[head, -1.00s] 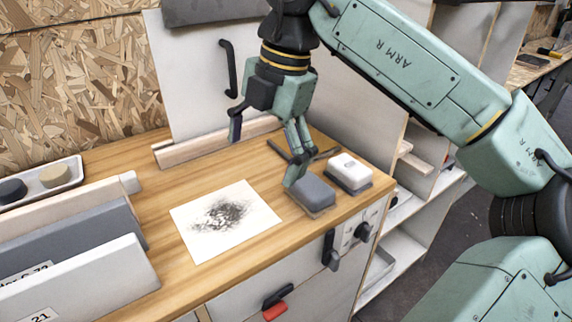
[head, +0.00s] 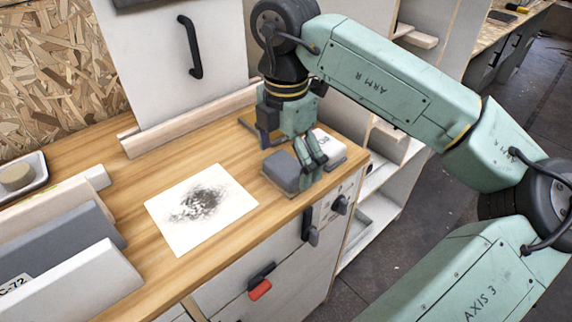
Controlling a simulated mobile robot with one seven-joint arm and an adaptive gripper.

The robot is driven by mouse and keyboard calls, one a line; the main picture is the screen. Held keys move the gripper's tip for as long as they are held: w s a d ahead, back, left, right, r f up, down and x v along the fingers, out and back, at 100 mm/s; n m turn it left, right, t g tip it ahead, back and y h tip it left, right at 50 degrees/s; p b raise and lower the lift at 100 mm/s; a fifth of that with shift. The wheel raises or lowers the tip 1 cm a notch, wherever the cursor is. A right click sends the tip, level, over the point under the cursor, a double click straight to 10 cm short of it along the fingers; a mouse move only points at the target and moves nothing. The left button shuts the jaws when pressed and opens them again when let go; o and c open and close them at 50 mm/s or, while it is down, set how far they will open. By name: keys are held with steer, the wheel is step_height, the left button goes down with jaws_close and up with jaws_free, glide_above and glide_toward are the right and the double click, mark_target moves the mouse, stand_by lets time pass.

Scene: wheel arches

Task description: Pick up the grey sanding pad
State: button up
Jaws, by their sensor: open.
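The grey sanding pad (head: 280,174) lies on the wooden bench top near its right front corner. A white-topped pad (head: 332,146) sits just behind and to its right, partly hidden by a finger. My gripper (head: 289,157) is open and points down over the grey pad. One finger shows at the pad's far left side, the other in front of its right part, between the two pads in the picture. I cannot tell whether either finger touches the grey pad.
A paper sheet with a dark smudge (head: 202,209) lies left of the pad. Boards in a rack (head: 75,265) stand at the left, with a tray (head: 38,165) behind. A white panel with a black handle (head: 160,60) rises behind. Knobs (head: 311,230) are on the bench front.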

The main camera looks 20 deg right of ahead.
steer(key=shift+f, duration=0.7)
steer(key=shift+c, duration=0.4)
steer(key=c, duration=1.2)
steer(key=shift+r, duration=0.1)
